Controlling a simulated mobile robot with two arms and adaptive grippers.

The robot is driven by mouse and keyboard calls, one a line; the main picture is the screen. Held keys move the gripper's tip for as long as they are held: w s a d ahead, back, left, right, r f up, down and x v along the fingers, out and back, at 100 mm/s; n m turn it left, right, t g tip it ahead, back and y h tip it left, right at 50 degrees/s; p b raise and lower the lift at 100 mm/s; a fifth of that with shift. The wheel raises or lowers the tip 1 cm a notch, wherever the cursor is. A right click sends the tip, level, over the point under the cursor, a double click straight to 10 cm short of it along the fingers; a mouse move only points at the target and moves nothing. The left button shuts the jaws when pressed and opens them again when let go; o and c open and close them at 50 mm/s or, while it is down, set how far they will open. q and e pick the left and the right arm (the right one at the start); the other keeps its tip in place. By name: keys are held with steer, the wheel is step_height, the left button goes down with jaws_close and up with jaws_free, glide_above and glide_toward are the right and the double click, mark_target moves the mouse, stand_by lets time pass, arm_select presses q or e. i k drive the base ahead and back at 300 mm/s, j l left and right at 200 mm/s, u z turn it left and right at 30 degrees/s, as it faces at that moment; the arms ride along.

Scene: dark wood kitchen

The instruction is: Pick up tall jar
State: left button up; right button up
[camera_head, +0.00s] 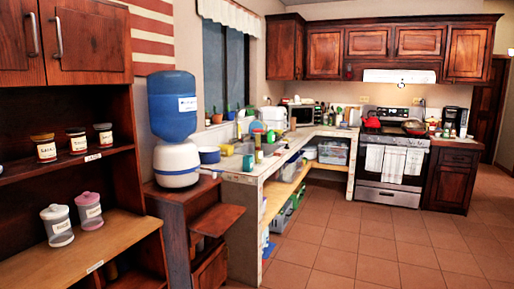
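Two lidded jars stand side by side on the lower wooden shelf at the left. One is a grey-white jar (57,225) with a knobbed lid. The other is a pinkish jar (89,211) with a similar lid, just to its right. Three smaller labelled jars stand on the shelf above: a left one (45,148), a middle one (77,141) and a right one (104,134). I cannot tell for sure which one is the tall jar. Neither of my grippers is in view.
The shelf unit (125,232) fills the left side, with closed doors above. A blue water dispenser (172,120) stands on a wooden cabinet beside it. A cluttered counter and a stove (390,160) lie further back. The tiled floor (340,250) is clear.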

mark_target(258, 137)
steer(key=i+l, duration=0.15)
steer(key=i, duration=0.4)
steer(key=i+l+u, duration=0.15)
steer(key=i, duration=0.35)
steer(key=i+l, duration=0.3)
steer(key=i, duration=0.25)
steer(key=i+l+u, duration=0.1)
steer(key=i, duration=0.45)
steer(key=l, duration=0.1)
